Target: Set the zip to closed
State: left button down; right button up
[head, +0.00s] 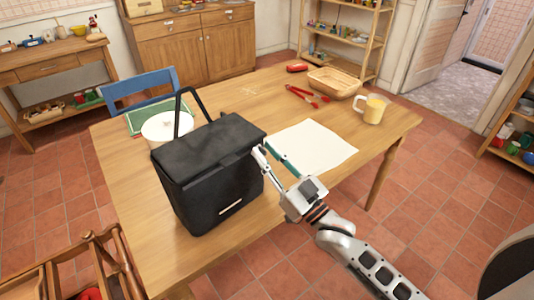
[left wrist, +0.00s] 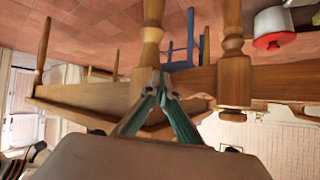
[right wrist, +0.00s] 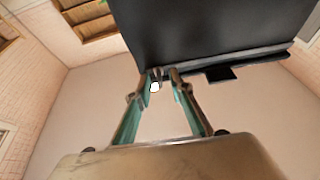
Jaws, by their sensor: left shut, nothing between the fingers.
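A black box-shaped bag (head: 215,175) with a flat lid and a raised handle stands upright on the wooden table. Its dark side also fills the top of the right wrist view (right wrist: 210,28). A small white tab (right wrist: 155,87), perhaps the zip pull, shows between my right fingers, nearer the left one. My right gripper (head: 263,149) is at the bag's right side, just below the lid edge. Its fingertips are slightly apart. My left gripper (left wrist: 159,72) is shut and empty, low near turned wooden legs. The zip's track is too dark to make out.
The table (head: 245,235) also holds a white paper sheet (head: 315,147), a yellow mug (head: 371,109), red tongs (head: 305,95), a basket (head: 335,82) and a white pot (head: 165,127) beside the bag. A blue chair (head: 140,88) stands behind. The table front is clear.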

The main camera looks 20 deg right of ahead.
aim_at(244, 150)
grip_shut()
jog(key=a, duration=0.1)
jog(key=s+a+p, duration=0.1)
jog(key=a, duration=0.1)
jog(key=shift+s+a+r, duration=0.1)
jog(key=shift+s+a, duration=0.3)
grip_release()
jog(key=shift+d, duration=0.1)
jog(key=v, duration=1.2)
